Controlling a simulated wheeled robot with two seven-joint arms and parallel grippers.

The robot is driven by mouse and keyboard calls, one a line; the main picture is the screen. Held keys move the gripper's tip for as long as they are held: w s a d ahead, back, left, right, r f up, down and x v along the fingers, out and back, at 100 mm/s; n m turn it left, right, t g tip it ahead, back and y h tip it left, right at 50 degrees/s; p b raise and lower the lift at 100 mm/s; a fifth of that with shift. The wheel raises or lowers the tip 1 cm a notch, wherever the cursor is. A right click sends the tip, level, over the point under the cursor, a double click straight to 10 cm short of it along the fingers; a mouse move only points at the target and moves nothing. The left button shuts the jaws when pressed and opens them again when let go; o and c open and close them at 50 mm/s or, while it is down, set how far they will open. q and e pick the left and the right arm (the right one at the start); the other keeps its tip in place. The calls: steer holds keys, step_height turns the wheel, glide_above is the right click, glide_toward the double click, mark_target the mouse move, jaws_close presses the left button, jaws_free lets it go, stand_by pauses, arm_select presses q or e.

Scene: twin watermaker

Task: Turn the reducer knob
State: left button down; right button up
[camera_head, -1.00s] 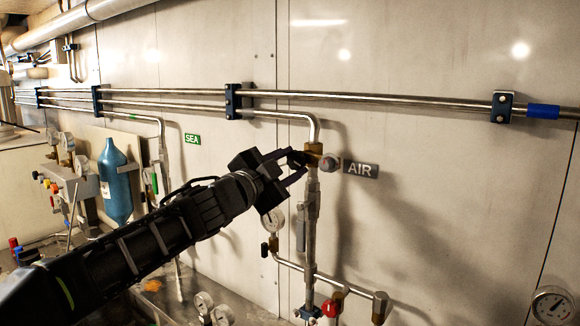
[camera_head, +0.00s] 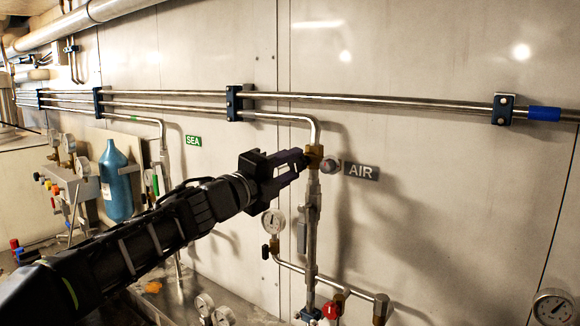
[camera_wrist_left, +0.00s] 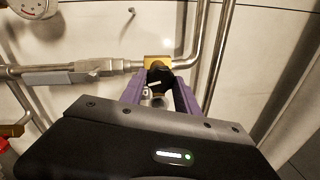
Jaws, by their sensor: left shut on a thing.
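The reducer has a brass body (camera_head: 314,152) at the top of a vertical pipe, left of the AIR label (camera_head: 361,171). The wrist view shows the brass body (camera_wrist_left: 151,62) with a black knob (camera_wrist_left: 158,74) in front of it. My left gripper (camera_head: 303,160) reaches the reducer from the left, and its fingers hide the knob in the head view. In the wrist view its purple fingers (camera_wrist_left: 159,92) lie on either side of the knob, shut on it. My right gripper is in neither view.
A pressure gauge (camera_head: 273,222) hangs below the gripper, beside the vertical pipe. A red knob (camera_head: 330,308) sits at the pipe's lower end. Horizontal pipes (camera_head: 400,102) run along the wall above. A blue bottle (camera_head: 116,185) stands at the left.

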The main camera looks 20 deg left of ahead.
arm_select(q)
steer(key=shift+m, duration=1.3)
steer(key=c, duration=0.9)
jaws_free()
steer(key=b+v, duration=0.1)
steer(key=v, duration=0.6)
steer(key=shift+s+a, duration=0.25)
steer(key=shift+s, duration=0.1)
